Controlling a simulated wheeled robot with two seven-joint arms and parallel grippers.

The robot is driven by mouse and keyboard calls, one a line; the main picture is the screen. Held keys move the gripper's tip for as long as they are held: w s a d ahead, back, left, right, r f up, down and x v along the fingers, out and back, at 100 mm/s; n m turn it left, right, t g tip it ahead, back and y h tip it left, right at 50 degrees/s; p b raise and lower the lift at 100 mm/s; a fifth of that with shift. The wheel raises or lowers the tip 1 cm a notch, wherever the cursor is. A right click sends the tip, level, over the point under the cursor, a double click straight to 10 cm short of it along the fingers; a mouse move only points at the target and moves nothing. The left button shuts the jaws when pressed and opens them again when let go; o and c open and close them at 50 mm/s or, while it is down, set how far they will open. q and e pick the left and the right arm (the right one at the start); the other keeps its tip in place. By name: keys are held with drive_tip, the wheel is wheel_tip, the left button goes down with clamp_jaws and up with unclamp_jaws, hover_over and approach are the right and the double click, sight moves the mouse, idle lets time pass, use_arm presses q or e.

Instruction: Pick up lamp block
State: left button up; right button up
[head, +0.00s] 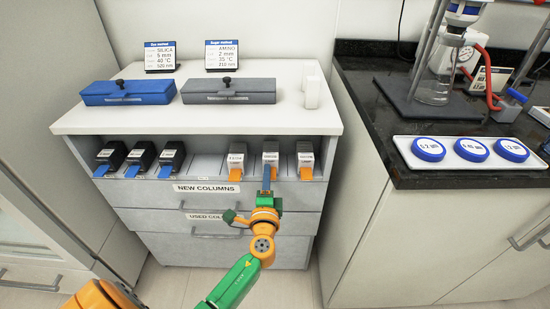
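My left gripper (267,196) is in front of the row of blocks in the cabinet's open bay. It is in line with the middle white block (270,158). A narrow blue piece lies between that block and the gripper; I cannot tell whether the fingers touch it or how wide they are open. One white block (237,158) with an orange tab stands to its left and another (305,157) to its right. Three black blocks (140,156) with blue tabs stand at the left. No readable label tells which is the lamp block. My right gripper is not in view.
On the cabinet top (170,118) lie a blue case (128,93), a grey case (228,92) and a small white object (311,92). Labelled drawers (215,248) are shut below. A tray (480,162) of blue-rimmed discs is on the dark counter.

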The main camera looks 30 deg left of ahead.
use_arm(q)
drive_tip(key=shift+w, duration=0.2)
drive_tip(key=shift+s, duration=0.1)
clamp_jaws()
idle(1.1)
